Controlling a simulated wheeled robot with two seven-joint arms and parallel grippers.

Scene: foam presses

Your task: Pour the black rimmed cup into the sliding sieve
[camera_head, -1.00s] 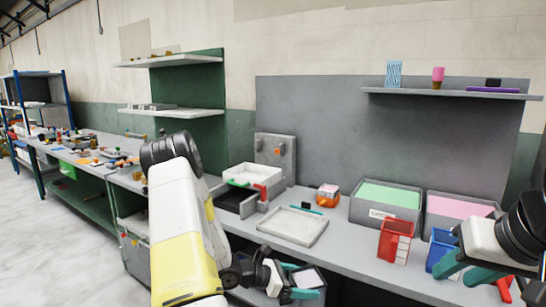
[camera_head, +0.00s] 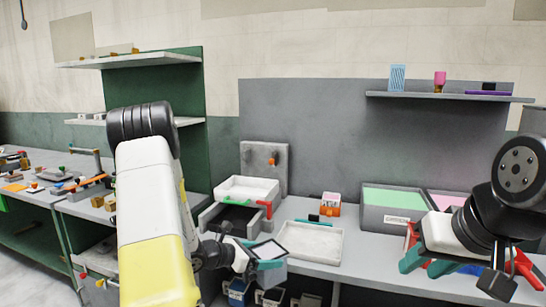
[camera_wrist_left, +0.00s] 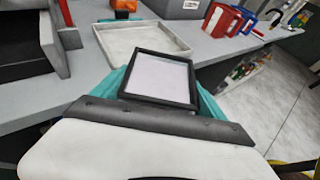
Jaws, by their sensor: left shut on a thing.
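The black rimmed cup (camera_head: 270,250) is a square cup with a dark rim and pale contents. My left gripper (camera_head: 246,262) is shut on it and holds it in front of the bench edge. In the left wrist view the cup (camera_wrist_left: 160,78) sits between teal fingers (camera_wrist_left: 158,95), its top showing a flat white fill. What looks like the sliding sieve, a white tray (camera_head: 247,187), sits on a grey frame with a dark bin (camera_head: 233,217) below and a red handle (camera_head: 265,208). My right gripper (camera_head: 438,265) is at the right, its teal fingers apart.
A shallow pale tray (camera_head: 300,242) lies on the bench right of the sieve. An orange box (camera_head: 330,205) and a grey bin of green material (camera_head: 395,212) stand behind. In the wrist view, red (camera_wrist_left: 218,20) and blue containers stand further right.

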